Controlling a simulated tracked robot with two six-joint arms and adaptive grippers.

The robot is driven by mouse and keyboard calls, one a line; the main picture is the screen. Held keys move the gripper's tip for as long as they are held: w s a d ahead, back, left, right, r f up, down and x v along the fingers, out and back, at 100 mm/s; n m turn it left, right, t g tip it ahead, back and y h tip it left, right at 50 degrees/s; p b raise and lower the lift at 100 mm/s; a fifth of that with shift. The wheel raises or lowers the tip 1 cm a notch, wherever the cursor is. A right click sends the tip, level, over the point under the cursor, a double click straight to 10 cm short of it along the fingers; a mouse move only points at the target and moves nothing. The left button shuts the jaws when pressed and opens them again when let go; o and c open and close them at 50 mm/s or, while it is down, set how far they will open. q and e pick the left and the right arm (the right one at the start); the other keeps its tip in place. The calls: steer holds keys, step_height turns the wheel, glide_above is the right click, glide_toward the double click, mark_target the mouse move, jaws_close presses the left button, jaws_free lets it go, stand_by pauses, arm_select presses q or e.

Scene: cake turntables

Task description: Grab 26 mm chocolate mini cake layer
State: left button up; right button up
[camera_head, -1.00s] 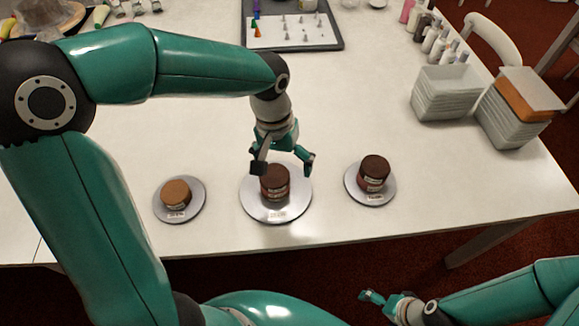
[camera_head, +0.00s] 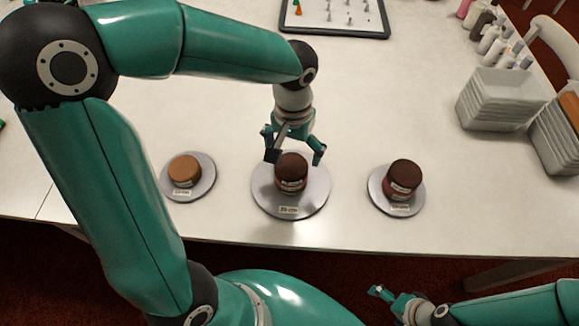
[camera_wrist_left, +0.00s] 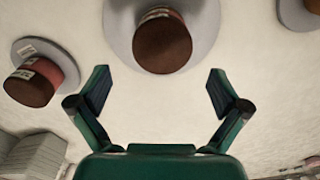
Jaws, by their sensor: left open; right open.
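A dark brown chocolate cake layer (camera_head: 291,171) with a pale label on its side stands on the middle turntable (camera_head: 264,200). A second chocolate layer (camera_head: 403,178) stands on the right turntable (camera_head: 376,191). A light brown layer (camera_head: 184,170) stands on the left turntable (camera_head: 205,176). The labels are too small to read surely. My left gripper (camera_head: 295,156) is open and empty, at the far side of the middle cake. In the left wrist view the middle cake (camera_wrist_left: 162,42) lies ahead, between the line of the fingers. My right gripper (camera_head: 384,298) is open below the table's front edge.
Stacked pale trays (camera_head: 497,99) and bottles (camera_head: 492,40) stand at the back right. A dark-rimmed tray with small nozzles (camera_head: 340,14) lies at the back. The table is clear between the turntables and these things.

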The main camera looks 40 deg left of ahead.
mark_target(291, 165)
arm_select(q)
steer(key=shift+a+f, duration=0.15)
steer(key=shift+f, duration=2.7)
steer(key=c, duration=0.9)
